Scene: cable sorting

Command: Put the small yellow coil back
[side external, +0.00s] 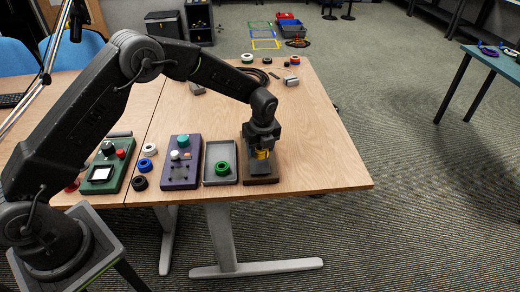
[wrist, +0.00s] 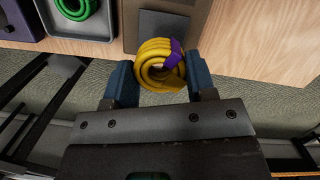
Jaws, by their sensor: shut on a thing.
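The small yellow coil (wrist: 157,67) has a purple wrap on its right side in the wrist view. My gripper (wrist: 163,78) is shut on it, with one blue-grey finger on each side. In the side view my gripper (side external: 262,138) points down with the yellow coil (side external: 262,154) at its tips, over a brown board (side external: 262,179). The wrist view shows this board (wrist: 130,22) with a dark grey square on it, just beyond the coil. I cannot tell whether the coil touches the board.
A grey tray (side external: 208,180) holding a green coil (side external: 222,168) stands left of the board. A purple device box (side external: 180,178) and a green one (side external: 112,178) stand further left. Loose white, blue and black coils lie between them. The table is clear to the right of the board.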

